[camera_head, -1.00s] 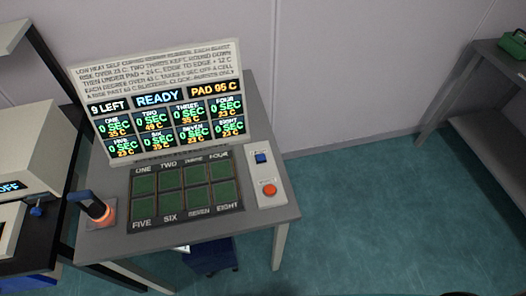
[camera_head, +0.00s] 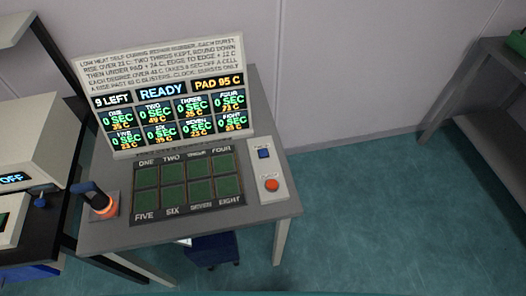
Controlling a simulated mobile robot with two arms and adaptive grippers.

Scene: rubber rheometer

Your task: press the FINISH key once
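A white key panel (camera_head: 267,203) lies at the right side of the grey table's top. It carries a blue key (camera_head: 264,154) and, nearer the front, a round red key (camera_head: 272,185). Their small labels are too blurred for me to tell which reads FINISH. A tilted display board (camera_head: 162,95) behind the keys shows 9 LEFT, READY and a pad temperature of about 95 C. Its cells, ONE to EIGHT, each show 0 SEC. Neither of my grippers is in view, and nothing touches the keys.
A black mat of green cells (camera_head: 188,183) lies left of the panel on the grey table (camera_head: 250,220). A dark-handled tool with a glowing orange base (camera_head: 101,205) stands at the left front. A beige machine showing OFF (camera_head: 30,150) is farther left. Open floor lies right.

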